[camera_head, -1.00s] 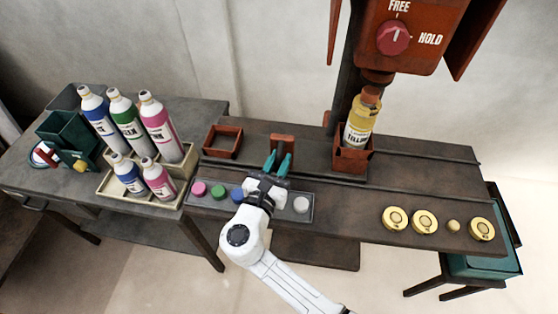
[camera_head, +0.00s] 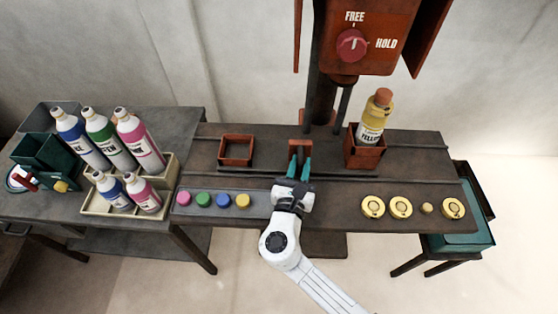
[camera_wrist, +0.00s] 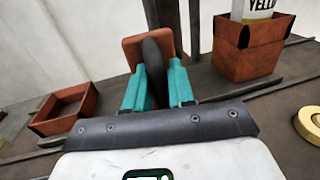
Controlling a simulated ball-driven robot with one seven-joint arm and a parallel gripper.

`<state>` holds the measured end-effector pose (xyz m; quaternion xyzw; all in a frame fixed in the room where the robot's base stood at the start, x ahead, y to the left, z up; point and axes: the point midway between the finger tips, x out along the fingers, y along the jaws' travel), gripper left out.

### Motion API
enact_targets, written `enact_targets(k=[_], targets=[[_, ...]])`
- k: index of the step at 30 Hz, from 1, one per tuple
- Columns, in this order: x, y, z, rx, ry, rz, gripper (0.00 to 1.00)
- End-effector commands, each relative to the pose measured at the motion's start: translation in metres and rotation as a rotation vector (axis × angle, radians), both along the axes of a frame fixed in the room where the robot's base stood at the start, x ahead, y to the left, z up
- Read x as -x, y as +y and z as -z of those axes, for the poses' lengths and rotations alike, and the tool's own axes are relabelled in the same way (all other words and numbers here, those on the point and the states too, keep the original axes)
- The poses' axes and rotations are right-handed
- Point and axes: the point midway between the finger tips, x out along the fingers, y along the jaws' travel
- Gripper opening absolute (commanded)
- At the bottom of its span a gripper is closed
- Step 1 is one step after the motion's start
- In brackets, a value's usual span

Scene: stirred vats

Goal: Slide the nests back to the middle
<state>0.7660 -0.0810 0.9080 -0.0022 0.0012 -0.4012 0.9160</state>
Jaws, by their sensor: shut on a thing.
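Two rust-red open box nests sit on the rail of the long dark bench. The left nest (camera_head: 237,150) is empty; it also shows in the wrist view (camera_wrist: 62,108). The right nest (camera_head: 364,152) holds a yellow-labelled bottle (camera_head: 372,118) with an orange cap, right of the machine's column. Between the nests stands a rust-red plate (camera_head: 300,149) with a dark upright handle (camera_wrist: 156,72) in front of it. My gripper (camera_head: 300,170) is shut on this handle, with a teal finger on each side. The handle's lower part is hidden.
The rust-red machine head (camera_head: 375,35) with a FREE/HOLD knob (camera_head: 352,45) overhangs the bench. Coloured pucks lie front left, the yellow one (camera_head: 243,200) nearest my arm. Brass discs (camera_head: 401,207) lie front right. A cream crate (camera_head: 95,207) with bottles stands on the left table.

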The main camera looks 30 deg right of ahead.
Motion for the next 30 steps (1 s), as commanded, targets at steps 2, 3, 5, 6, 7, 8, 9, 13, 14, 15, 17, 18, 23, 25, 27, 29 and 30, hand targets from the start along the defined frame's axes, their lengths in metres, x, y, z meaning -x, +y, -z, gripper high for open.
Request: enact_targets(k=[2,3,5,6,7,8,9,13,14,15,17,18,23,25,27,29,30], targets=[[0.01,-0.013,0.0,0.001,0.002,0.003,0.0],[0.014,-0.018,0.0,0.001,0.003,0.002,0.0],[0.02,-0.026,0.0,0.001,0.003,0.001,0.0],[0.023,-0.031,0.0,0.001,0.002,0.002,0.0],[0.026,-0.034,0.0,0.001,0.002,0.002,0.0],[0.028,-0.037,0.0,0.001,0.002,0.001,0.0],[0.031,-0.041,0.0,0.001,0.002,0.001,0.0],[0.038,-0.051,0.0,0.001,0.001,0.0,0.0],[0.039,-0.053,0.0,0.001,0.001,0.001,0.0],[0.041,-0.056,0.0,0.001,0.001,0.001,0.0],[0.043,-0.058,0.0,0.001,0.001,-0.001,0.0],[0.044,-0.059,0.001,0.0,0.001,-0.002,0.0],[0.046,-0.062,0.0,0.0,0.0,-0.002,0.0],[0.046,-0.063,0.0,0.0,0.0,-0.002,0.0],[0.046,-0.063,0.0,0.0,0.0,-0.002,0.0],[0.046,-0.063,0.001,0.0,0.0,-0.002,0.0],[0.046,-0.063,0.001,0.0,0.0,-0.002,0.0]])
